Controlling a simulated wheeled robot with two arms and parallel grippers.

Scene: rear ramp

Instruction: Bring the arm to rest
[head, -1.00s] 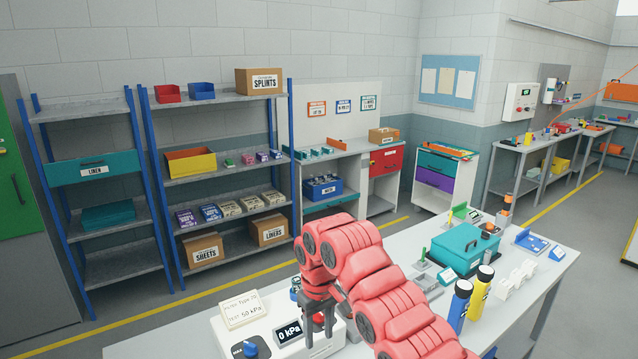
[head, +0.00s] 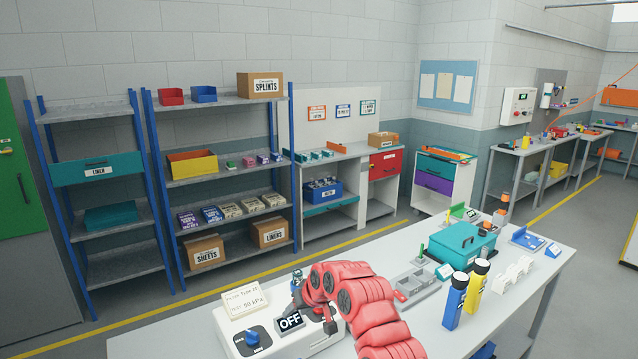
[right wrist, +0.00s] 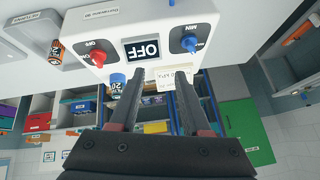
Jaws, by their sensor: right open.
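My right arm reaches in from the lower right of the head view, with its gripper (head: 329,324) low beside a white tester box (head: 240,345). In the right wrist view the dark fingers (right wrist: 163,82) are apart with nothing between them. The box's display (head: 290,321) reads OFF and shows also in the right wrist view (right wrist: 141,50). A blue knob (head: 252,337) is on the box's front, labelled MIN and MAX in the wrist view. My left gripper is out of view.
A card reading 50 kPa (head: 243,299) stands on the box. On the same bench (head: 400,335) are a grey tray (head: 418,284), a teal case (head: 463,245), and blue (head: 455,301) and yellow (head: 477,276) bottles. Shelves (head: 222,170) stand behind, across the floor.

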